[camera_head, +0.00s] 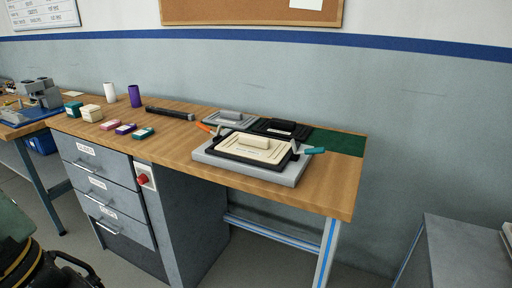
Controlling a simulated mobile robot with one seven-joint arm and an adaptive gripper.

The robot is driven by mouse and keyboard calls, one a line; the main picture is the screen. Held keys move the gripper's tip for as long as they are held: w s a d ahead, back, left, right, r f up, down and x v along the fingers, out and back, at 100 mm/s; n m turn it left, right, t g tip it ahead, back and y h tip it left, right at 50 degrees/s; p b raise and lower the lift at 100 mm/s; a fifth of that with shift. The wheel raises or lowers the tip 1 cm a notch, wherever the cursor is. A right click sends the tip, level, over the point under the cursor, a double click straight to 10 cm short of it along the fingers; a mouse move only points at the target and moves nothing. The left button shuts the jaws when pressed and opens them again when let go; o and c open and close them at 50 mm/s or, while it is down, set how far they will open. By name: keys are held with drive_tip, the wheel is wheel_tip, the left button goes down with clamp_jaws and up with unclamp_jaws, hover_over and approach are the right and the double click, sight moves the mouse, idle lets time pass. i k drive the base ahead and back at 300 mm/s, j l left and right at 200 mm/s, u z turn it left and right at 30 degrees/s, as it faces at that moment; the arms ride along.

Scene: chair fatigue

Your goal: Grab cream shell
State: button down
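The cream shell (247,150) is a flat cream plate with a raised block on top. It lies in a black frame on a grey base (250,173) on the wooden workbench. An orange-handled lever (206,128) is at the base's left and a teal-handled one (312,150) at its right. I do not make out my gripper in this view, and nothing is seen touching the shell.
Behind the shell lie a grey plate (228,118) and a black plate (279,129), beside a green mat (337,143). Small boxes, two cylinders and a black bar (170,113) stand left. A red button (143,180) is below the edge. A dark object at lower left is unclear.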

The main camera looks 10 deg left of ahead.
sight(267, 150)
drive_tip(key=j+z, duration=0.2)
drive_tip(key=z, duration=0.2)
drive_tip(key=j+z, duration=0.2)
drive_tip(key=z, duration=0.15)
drive_tip(key=j+z, duration=0.2)
drive_tip(key=z, duration=0.2)
drive_tip(key=j+z, duration=0.15)
drive_tip(key=j, duration=0.25)
drive_tip(key=k+j+z, duration=0.2)
drive_tip(key=j, duration=0.2)
drive_tip(key=j+z, duration=0.15)
drive_tip(key=j, duration=0.25)
drive_tip(key=k+j, duration=0.15)
drive_tip(key=j, duration=0.25)
drive_tip(key=k+j+z, duration=0.1)
drive_tip(key=j, duration=0.25)
drive_tip(key=k+j, duration=0.15)
drive_tip(key=j, duration=1.5)
drive_tip(key=i+j, duration=0.1)
drive_tip(key=z, duration=0.05)
